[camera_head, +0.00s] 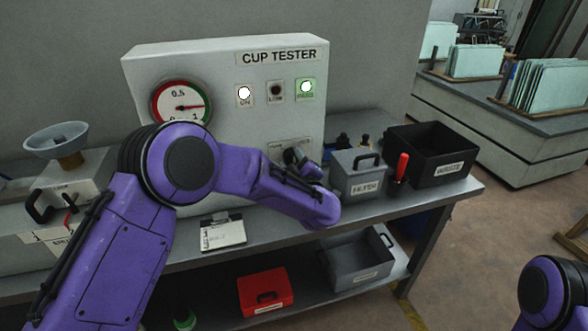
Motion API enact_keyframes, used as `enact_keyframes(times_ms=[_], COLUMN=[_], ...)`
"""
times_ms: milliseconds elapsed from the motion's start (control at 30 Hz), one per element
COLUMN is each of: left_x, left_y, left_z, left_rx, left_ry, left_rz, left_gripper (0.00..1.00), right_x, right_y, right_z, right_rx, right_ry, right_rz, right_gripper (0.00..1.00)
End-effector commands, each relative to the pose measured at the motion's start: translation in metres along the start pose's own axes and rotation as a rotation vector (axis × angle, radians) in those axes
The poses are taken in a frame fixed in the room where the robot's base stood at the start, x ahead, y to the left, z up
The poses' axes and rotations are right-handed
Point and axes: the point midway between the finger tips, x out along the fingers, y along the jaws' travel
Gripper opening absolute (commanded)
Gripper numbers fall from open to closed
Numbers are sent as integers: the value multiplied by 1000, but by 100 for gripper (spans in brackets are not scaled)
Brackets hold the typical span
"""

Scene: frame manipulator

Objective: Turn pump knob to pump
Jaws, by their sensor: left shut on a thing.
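The cup tester (225,75) is a pale box at the back of the bench. Its round gauge (181,102) has a red and green rim, and the needle points right. A small panel with the pump label (280,145) is low on its front. My left arm reaches across the front of the tester. My left gripper (293,156) is small in view, against this panel and shut on the pump knob. The knob is mostly hidden by the fingers, so its angle cannot be read. Part of my right arm shows at bottom right; its gripper is out of view.
The ON lamp (244,94) and the green-framed lamp (306,88) glow white. A grey box (358,185), a red-handled tool (401,167) and a black bin (433,165) stand right of the gripper. A clipboard (222,233) lies at the bench's front.

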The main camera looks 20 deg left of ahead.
Motion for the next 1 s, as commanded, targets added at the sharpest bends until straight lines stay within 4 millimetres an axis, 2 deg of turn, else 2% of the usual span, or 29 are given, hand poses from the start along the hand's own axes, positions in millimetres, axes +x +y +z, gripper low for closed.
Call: enact_keyframes(times_ms=[33, 500, 800, 1000], left_x=[0, 0, 0, 0], left_y=[-4, -7, -6, -5], left_z=[3, 4, 3, 3], left_rx=[-45, -468, -648, -707], left_ry=[0, 0, 0, -1], left_rz=[-1, -1, -2, -2], left_gripper=[16, 16, 16, 16], right_x=[10, 53, 71, 76], right_y=[-1, -5, -6, -7], right_z=[4, 22, 29, 32], right_rx=[0, 0, 0, 0], right_ry=[0, 0, 0, 0], right_rz=[0, 0, 0, 0], right_gripper=[0, 0, 0, 0])
